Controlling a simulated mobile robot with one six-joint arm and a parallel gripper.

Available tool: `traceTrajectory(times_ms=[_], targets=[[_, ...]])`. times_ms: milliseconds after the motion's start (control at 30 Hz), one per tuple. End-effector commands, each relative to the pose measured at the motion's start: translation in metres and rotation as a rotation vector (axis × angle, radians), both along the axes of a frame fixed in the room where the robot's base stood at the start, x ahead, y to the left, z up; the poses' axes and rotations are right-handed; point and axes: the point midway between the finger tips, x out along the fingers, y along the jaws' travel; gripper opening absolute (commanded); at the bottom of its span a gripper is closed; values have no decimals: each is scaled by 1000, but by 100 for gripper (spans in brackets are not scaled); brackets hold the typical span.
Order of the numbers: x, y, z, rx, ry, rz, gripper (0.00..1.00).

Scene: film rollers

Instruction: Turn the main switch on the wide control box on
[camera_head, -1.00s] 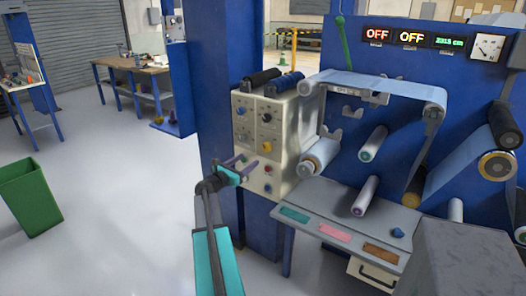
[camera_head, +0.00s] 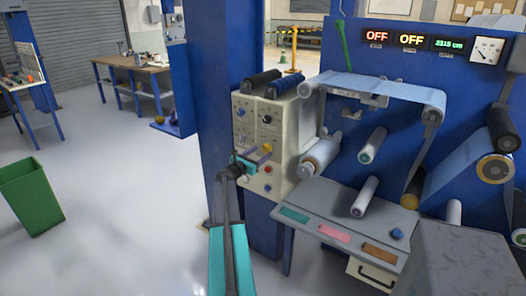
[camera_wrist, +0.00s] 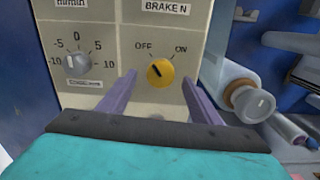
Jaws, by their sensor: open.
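The cream control box (camera_head: 245,112) stands on the blue machine post, with knobs and buttons on its front. In the wrist view its face shows a round yellow switch (camera_wrist: 160,73) between the printed words OFF and ON. The dark mark on the switch points up and left, towards OFF. My gripper (camera_wrist: 161,80) is open in front of the box, its two purple fingers on either side of the yellow switch in that picture. I cannot tell whether they touch it. The head view shows my gripper (camera_head: 254,157) at the box front, its fingers partly covering the lower controls.
A grey knob (camera_wrist: 76,60) with a scale is left of the switch. Film rollers (camera_head: 320,155) stick out right of the box. A grey shelf (camera_head: 345,215) with coloured plates lies below right. A green bin (camera_head: 30,195) stands at left on open floor.

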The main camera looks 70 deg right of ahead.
Motion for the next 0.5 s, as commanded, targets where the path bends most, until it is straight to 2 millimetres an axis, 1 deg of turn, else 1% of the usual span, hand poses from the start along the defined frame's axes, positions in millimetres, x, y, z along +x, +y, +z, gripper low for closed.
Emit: traceTrajectory(times_ms=[33, 200, 300, 500], targets=[[-1, -7, 1, 0, 0, -1, 58], [-5, -21, 1, 0, 1, 0, 58], [-6, -25, 0, 0, 1, 0, 58], [-7, -27, 0, 0, 1, 0, 58]])
